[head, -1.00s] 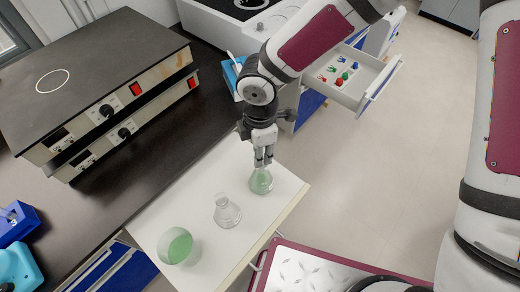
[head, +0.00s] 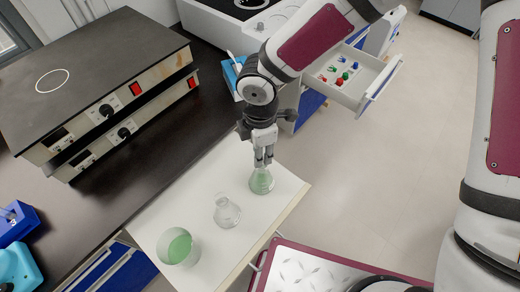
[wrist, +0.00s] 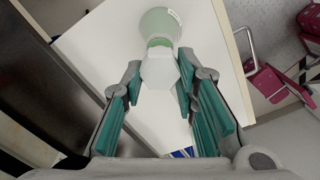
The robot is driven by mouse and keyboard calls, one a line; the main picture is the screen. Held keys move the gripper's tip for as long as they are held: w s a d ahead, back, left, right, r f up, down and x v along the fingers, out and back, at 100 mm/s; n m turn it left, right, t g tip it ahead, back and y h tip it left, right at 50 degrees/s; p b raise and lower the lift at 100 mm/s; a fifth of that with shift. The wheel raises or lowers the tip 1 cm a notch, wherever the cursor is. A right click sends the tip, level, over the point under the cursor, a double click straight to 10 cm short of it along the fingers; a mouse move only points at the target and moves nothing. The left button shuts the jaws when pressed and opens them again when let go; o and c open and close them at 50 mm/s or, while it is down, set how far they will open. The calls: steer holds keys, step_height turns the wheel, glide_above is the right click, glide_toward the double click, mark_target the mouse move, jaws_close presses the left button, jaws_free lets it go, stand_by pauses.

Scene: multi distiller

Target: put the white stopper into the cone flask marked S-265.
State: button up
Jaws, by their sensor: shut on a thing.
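My gripper (head: 263,161) points down over the cone flask with green liquid (head: 261,181), at the far right end of the white board. In the wrist view my gripper (wrist: 160,68) is shut on the white stopper (wrist: 159,72), held between the teal finger pads. The stopper lines up with the neck of the green flask (wrist: 160,25); I cannot tell how deep it sits in the mouth. The flask stands upright and bears a small label, too small to read. A clear cone flask (head: 227,212) stands to its left, with an open top.
Two stacked hotplate units (head: 100,70) stand on the dark bench to the left. An open drawer (head: 350,85) with small coloured items is behind on the right.

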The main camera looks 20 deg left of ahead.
steer(key=shift+f+b, duration=0.9)
steer(key=shift+f, duration=0.45)
stand_by(0.4)
steer(key=o, duration=0.8)
step_height(320, 180, up, 12)
stand_by(0.6)
